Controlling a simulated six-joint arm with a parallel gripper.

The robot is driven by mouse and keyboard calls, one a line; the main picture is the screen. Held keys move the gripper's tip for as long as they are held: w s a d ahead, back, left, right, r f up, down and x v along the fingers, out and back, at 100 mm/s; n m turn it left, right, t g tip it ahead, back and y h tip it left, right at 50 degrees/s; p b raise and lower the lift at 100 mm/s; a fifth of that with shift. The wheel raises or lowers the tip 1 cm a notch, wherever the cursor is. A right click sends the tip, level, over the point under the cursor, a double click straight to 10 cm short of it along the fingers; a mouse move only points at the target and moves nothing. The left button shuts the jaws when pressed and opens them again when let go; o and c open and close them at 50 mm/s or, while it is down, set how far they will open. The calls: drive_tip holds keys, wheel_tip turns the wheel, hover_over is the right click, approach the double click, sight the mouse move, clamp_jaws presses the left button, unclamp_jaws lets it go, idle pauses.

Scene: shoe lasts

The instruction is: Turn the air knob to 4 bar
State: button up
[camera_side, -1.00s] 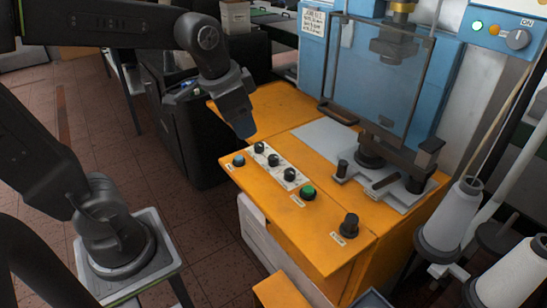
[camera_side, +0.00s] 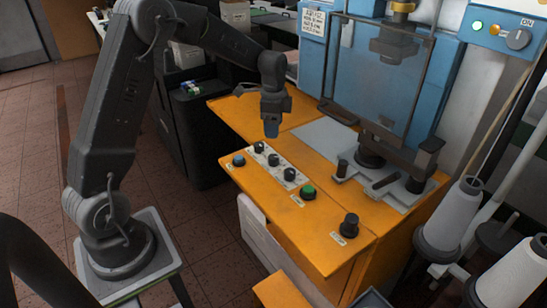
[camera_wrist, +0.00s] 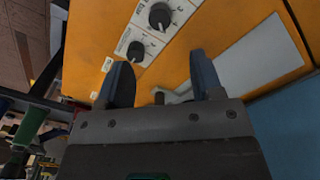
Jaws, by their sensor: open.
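My gripper (camera_side: 271,131) points down above the orange panel, behind the row of knobs in the side view. In the wrist view its two blue-tipped fingers (camera_wrist: 160,60) are apart with nothing between them. A white strip on the panel carries three black knobs: one at the far left (camera_side: 259,147), one in the middle (camera_side: 274,160) and one at the right (camera_side: 290,174). Two dial knobs show in the wrist view, an upper one (camera_wrist: 160,15) and a lower one (camera_wrist: 135,50), beyond the fingertips. The labels are too small to tell which is the air knob.
A blue button (camera_side: 238,160), a green button (camera_side: 308,192) and a larger black knob (camera_side: 349,224) flank the strip. A clear guard (camera_side: 375,75) and a grey plate (camera_side: 322,138) stand behind. White thread cones (camera_side: 452,215) are at the right.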

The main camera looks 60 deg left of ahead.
sight(274, 156)
wheel_tip(274, 156, down, 12)
drive_tip(key=shift+r, duration=0.25)
drive_tip(key=c, duration=0.9)
drive_tip(key=n, duration=0.4)
drive_tip(key=shift+n, duration=2.3)
